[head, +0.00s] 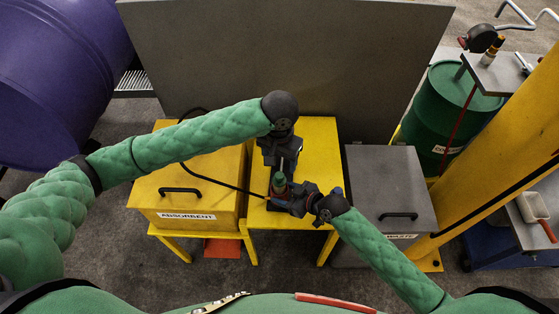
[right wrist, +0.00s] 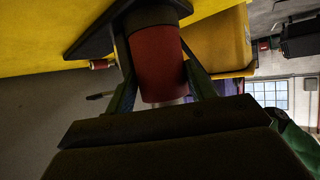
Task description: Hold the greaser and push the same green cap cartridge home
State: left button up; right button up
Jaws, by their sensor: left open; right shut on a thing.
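The greaser (right wrist: 158,68) shows in the right wrist view as a dark red cylinder between my right gripper's fingers, with a dark collar and base above it. In the head view my right gripper (head: 287,199) is shut on it from the right, over the yellow stand. The green cap cartridge (head: 279,181) shows as a small green top at the greaser, looking upright. How deep it sits cannot be told. My left gripper (head: 283,166) is open, pointing down just above or beside the green cap; whether it touches is unclear. Its fingers partly hide the cap.
The yellow stand (head: 322,150) has bare room on its right. A yellow absorbent bin (head: 190,203) is at the left, a grey bin (head: 388,180) at the right. A black hose crosses from the left bin to the greaser. A grey panel (head: 280,55) stands behind.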

dwell(0.3)
jog(key=o, duration=0.9)
jog(key=shift+v, duration=3.75)
